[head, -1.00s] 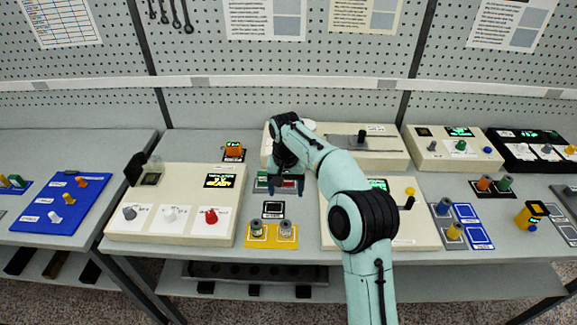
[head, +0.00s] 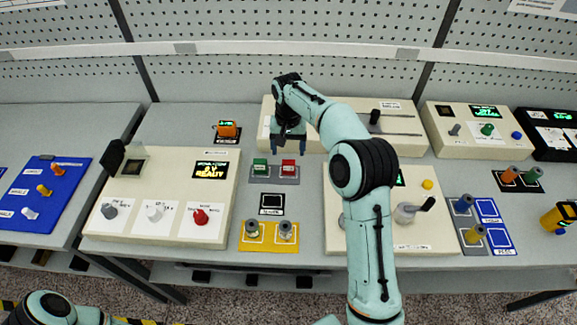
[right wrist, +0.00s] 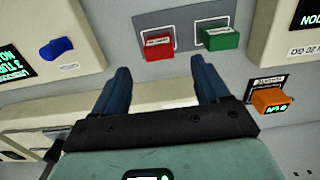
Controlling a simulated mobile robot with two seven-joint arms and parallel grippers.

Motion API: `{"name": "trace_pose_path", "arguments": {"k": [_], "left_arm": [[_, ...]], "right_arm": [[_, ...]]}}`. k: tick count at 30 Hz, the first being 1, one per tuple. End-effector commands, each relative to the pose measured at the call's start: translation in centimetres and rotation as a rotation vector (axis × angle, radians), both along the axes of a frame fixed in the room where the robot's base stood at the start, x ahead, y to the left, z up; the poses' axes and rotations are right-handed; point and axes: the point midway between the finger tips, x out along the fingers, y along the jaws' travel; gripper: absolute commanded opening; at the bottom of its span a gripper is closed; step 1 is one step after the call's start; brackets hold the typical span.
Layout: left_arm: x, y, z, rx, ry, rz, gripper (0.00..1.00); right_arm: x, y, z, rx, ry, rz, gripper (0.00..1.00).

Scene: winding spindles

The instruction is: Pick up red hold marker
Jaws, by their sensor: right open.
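The red hold marker (head: 289,168) is a small red block with a pale label. It sits on the right half of a grey plate (head: 259,180) on the bench, beside a green block (head: 260,168). My right gripper (head: 289,148) is open and empty, its fingers just behind the red block in the head view. In the right wrist view, the red marker (right wrist: 158,47) lies beyond and between the two spread fingertips (right wrist: 160,70), apart from them. The green block (right wrist: 220,38) is to its right there. My left gripper is out of view.
A cream panel with knobs (head: 160,228) stands left, and another cream box (head: 415,232) right. A long cream box (head: 390,130) is behind. An orange block (head: 227,130) sits behind left. A yellow plate with two spindles (head: 269,244) is in front.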

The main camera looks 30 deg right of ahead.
Motion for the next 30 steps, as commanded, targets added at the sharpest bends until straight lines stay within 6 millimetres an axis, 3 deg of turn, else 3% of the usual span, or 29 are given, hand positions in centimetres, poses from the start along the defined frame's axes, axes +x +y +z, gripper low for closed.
{"name": "trace_pose_path", "arguments": {"k": [3, 11, 19, 29, 30], "left_arm": [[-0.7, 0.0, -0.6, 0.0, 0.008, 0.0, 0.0], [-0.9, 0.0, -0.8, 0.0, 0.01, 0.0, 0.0], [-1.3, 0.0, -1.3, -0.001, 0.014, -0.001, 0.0], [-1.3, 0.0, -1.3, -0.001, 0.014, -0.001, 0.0], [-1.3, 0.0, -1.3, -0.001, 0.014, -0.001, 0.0]], "right_arm": [[-0.1, -0.1, -2.5, 0.0, 0.004, -0.001, 0.74], [-0.1, 0.0, -4.3, 0.0, 0.0, -0.001, 0.74], [-0.3, 0.0, -8.2, -0.001, 0.001, -0.002, 0.74], [-0.2, 0.1, -8.9, 0.0, -0.002, -0.001, 0.74], [-0.2, 0.1, -8.9, 0.0, -0.002, -0.001, 0.65]]}}
